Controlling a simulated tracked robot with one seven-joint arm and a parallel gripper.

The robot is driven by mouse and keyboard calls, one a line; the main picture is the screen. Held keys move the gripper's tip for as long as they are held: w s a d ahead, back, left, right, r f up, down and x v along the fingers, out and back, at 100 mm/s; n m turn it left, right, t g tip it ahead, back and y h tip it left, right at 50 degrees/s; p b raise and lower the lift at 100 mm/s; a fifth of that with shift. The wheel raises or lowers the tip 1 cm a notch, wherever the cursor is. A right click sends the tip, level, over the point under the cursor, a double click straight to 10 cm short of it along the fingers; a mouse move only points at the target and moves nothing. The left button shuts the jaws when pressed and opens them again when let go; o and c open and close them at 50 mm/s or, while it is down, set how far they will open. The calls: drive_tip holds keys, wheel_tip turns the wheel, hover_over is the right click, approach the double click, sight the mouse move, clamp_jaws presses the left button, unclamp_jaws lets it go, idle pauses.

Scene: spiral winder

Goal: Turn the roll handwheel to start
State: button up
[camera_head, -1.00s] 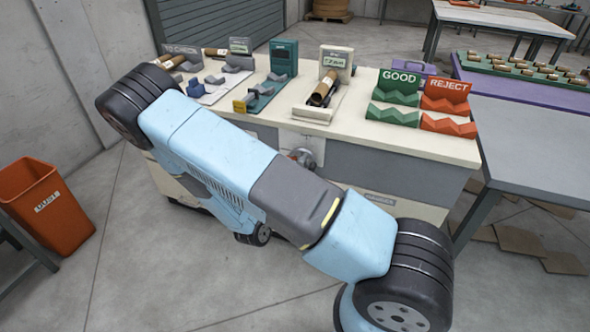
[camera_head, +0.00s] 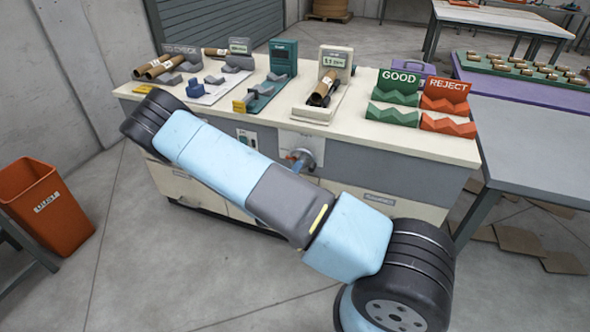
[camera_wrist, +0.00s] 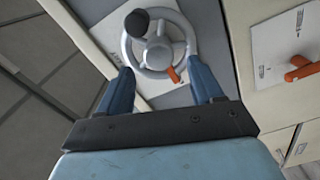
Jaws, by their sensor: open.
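The roll handwheel shows in the wrist view as a grey spoked wheel (camera_wrist: 158,45) with a black knob (camera_wrist: 137,22) at its upper left and a small orange-red lever near its lower right rim. In the head view the handwheel (camera_head: 306,158) is on the bench front, partly behind my arm. My gripper (camera_wrist: 163,72) is open in the wrist view, with one blue finger on each side of the wheel's lower part. I cannot tell whether the fingers touch the rim. In the head view my gripper is mostly hidden by my arm.
An orange handle (camera_wrist: 303,68) sits on a white plate right of the wheel. The bench top (camera_head: 430,146) carries gauges, cardboard tubes, and green GOOD (camera_head: 398,85) and orange REJECT (camera_head: 446,93) racks. An orange bin (camera_head: 45,208) stands at left; the floor in front is clear.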

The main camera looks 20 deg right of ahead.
drive_tip(key=shift+x, duration=1.7)
drive_tip(key=shift+c, duration=0.2)
